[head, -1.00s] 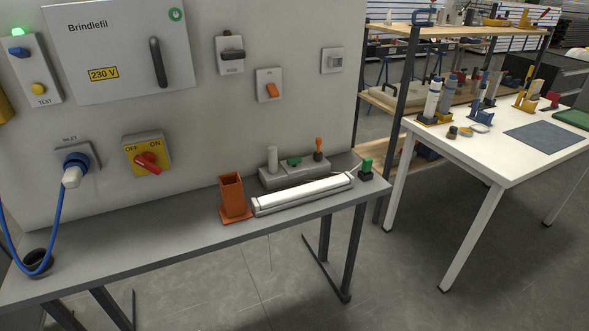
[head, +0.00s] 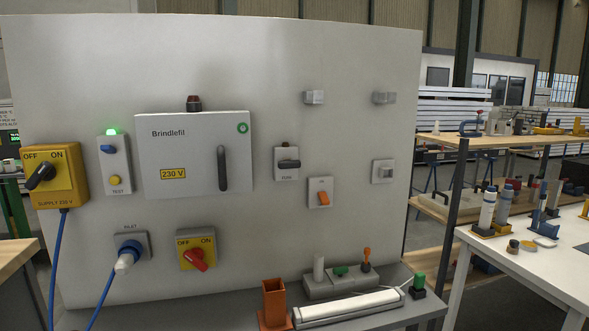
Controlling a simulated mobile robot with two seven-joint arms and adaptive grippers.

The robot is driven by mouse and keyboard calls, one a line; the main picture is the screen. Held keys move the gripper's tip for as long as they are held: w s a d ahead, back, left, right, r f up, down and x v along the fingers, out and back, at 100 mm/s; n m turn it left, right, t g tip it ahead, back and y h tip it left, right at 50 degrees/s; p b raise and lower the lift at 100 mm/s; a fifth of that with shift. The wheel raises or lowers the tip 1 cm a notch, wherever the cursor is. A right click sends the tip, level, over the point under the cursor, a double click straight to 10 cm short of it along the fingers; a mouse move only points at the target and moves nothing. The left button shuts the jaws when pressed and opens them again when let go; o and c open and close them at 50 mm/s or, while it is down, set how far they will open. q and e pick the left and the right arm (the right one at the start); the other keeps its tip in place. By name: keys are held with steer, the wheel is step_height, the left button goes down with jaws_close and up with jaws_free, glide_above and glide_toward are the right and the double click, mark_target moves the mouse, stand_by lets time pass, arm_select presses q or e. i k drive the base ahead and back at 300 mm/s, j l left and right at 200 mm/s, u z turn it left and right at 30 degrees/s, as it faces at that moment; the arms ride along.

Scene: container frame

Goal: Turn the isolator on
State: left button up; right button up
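The isolator is a yellow and grey switch box (head: 183,262) with a red rotary knob (head: 197,259), low on the pale wall panel. OFF is printed at its upper left and ON at its upper right. The knob's grip slants from upper left, on the OFF side, to lower right. A similar yellow box, marked SUPPLY 230 V (head: 68,185), is at the far left; its black knob (head: 41,176) slants from lower left to upper right, towards ON. Neither of my grippers is in view.
A blue plug and cable (head: 129,252) sit in the inlet left of the isolator. Above it is the Brindlefil cabinet (head: 200,130). A lit green lamp (head: 112,131) tops the TEST box. The shelf below holds an orange holder (head: 274,305) and a white tube (head: 348,306).

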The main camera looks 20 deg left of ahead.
mark_target(195, 256)
steer(key=j+u, duration=0.1)
steer(key=u, duration=0.65)
steer(key=j+u, duration=0.15)
steer(key=u, duration=0.25)
steer(key=z, duration=0.2)
steer(key=k+l, duration=0.05)
